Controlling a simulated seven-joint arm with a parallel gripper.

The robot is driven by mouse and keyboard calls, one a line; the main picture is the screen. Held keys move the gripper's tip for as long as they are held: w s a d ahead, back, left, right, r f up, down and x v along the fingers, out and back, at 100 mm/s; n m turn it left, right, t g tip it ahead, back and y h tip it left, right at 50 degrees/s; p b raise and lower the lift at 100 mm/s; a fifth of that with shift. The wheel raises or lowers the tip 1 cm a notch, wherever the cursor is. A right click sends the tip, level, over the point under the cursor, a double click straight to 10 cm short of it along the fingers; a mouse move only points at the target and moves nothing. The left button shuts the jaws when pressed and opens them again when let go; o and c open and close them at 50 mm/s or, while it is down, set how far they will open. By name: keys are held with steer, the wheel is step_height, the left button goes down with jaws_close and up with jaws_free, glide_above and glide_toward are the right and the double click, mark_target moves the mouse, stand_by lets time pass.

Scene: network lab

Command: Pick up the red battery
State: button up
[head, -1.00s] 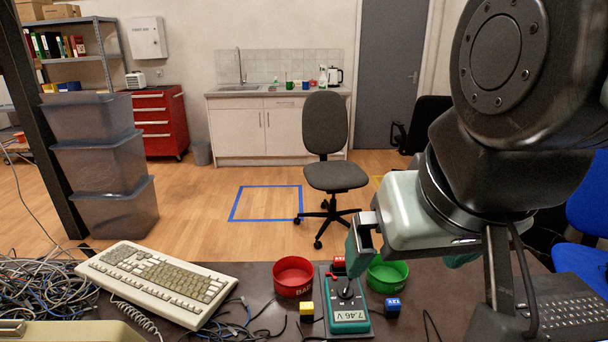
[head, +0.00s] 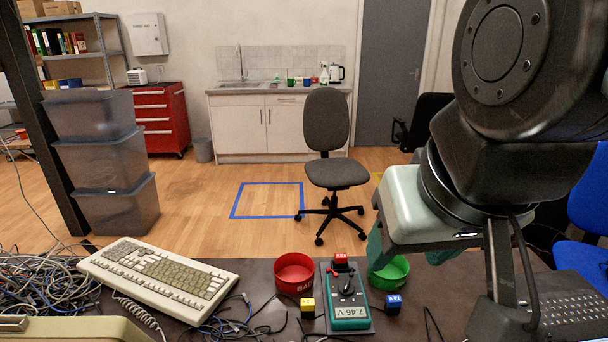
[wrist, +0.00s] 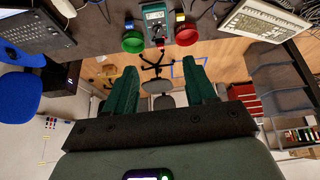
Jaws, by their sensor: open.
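The red battery (head: 341,260) stands on the table just behind the green multimeter (head: 349,306), between the red bowl and the green bowl. In the wrist view, which is upside down, the red battery (wrist: 160,43) shows small near the top middle, beyond the fingertips. My gripper (wrist: 160,76) is open, with two green fingers spread wide and nothing between them. In the head view one green finger shows above the green bowl, right of the red battery and apart from it; the rest is mostly hidden behind the gripper body.
The red bowl (head: 294,274) is left of the meter and the green bowl (head: 390,274) is right. A yellow battery (head: 307,307) and a blue battery (head: 394,304) flank the meter. A keyboard (head: 160,280) and tangled cables (head: 45,287) fill the left; a laptop (head: 560,300) sits right.

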steer(key=w+r+n+g, duration=0.15)
steer(key=w+n, duration=0.25)
steer(key=w, duration=0.9)
steer(key=n+g, duration=0.4)
steer(key=n, duration=0.9)
glide_above(341, 255)
step_height(341, 255, down, 31)
steer(key=f, duration=0.6)
steer(key=shift+w+d+f, duration=0.15)
steer(key=shift+w+d, duration=0.05)
steer(key=shift+d, duration=0.05)
steer(key=f, duration=0.5)
steer(key=shift+s+a, duration=0.2)
steer(key=shift+a, duration=0.1)
steer(key=shift+c, duration=0.4)
jaws_close()
